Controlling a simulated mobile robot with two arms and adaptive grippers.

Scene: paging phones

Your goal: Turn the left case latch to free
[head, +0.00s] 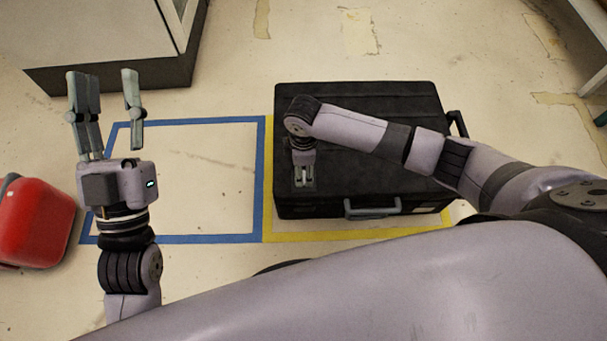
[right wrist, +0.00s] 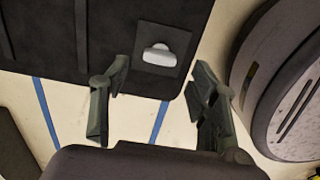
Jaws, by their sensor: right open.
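The black case (head: 352,97) lies flat on the floor in the head view. The left latch is a pale knob (right wrist: 157,55) on a dark square plate near a corner of the case in the right wrist view. My right gripper (right wrist: 160,78) is open, its two fingers apart and the knob showing just beyond the gap. It does not appear to grip the knob. In the head view my right gripper (head: 303,176) points down over the case's front left corner, where fingers and latch are hard to tell apart. My left gripper (head: 106,80) is open and empty, left of the case.
A grey handle (head: 372,208) is on the case's front. The case stands by a yellow floor outline (head: 350,235); a blue outline (head: 190,239) to its left is empty. A red container (head: 36,222) is at far left. A cabinet (head: 115,75) stands at the back left.

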